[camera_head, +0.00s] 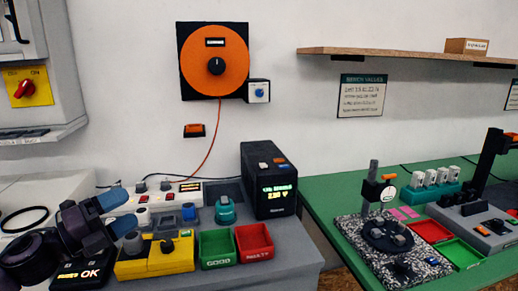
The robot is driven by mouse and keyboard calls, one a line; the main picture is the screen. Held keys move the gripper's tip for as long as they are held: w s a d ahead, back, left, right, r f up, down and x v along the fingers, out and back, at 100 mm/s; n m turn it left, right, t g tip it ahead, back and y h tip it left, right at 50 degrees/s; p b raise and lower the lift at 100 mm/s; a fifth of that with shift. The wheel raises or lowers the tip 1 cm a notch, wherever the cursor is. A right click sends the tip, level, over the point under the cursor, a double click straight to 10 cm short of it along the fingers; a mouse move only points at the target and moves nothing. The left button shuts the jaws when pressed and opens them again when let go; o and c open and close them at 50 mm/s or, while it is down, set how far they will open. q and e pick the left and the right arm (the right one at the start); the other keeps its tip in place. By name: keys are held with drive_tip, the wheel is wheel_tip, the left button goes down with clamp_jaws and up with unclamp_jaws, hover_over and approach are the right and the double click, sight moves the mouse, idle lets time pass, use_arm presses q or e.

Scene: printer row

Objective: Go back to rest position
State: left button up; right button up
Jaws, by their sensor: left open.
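My left gripper (124,211) is at the lower left, its dark arm coming in from the left edge. Its two blue-tipped fingers are spread apart and point right, with nothing seen between them. It appears in front of the grey bench's left part, close to a black box (80,275) reading "OK" and a yellow box (156,262). I cannot tell whether it touches anything. My right gripper is not in view.
The grey bench also holds a green bin (217,251), a red bin (254,243), a power strip (162,195) and a tall black unit (270,182). A green table (330,198) on the right carries a speckled-base stand (385,240). A wooden shelf (400,54) juts from the wall.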

use_arm(q)
drive_tip(key=s+a+f+n+t+y, duration=0.15)
drive_tip(key=s+f+n+y, duration=0.35)
drive_tip(key=f+n, duration=0.6)
drive_tip(key=s+a+f+n+y, duration=0.2)
drive_tip(key=f+n+y, duration=0.4)
drive_tip(key=f+n, duration=0.45)
drive_tip(key=s+d+f+n+g+y, duration=0.1)
drive_tip(key=s+d+f+n+g, duration=0.1)
drive_tip(key=s+f, duration=0.6)
drive_tip(key=s+d+f+n+g+y, duration=0.1)
drive_tip(key=s+f+n+g+y, duration=0.1)
drive_tip(key=s+f+n, duration=0.3)
drive_tip(key=s+f+p, duration=0.1)
drive_tip(key=s+f, duration=0.2)
drive_tip(key=s, duration=0.4)
drive_tip(key=shift+d, duration=0.35)
drive_tip(key=shift+n+g, duration=0.25)
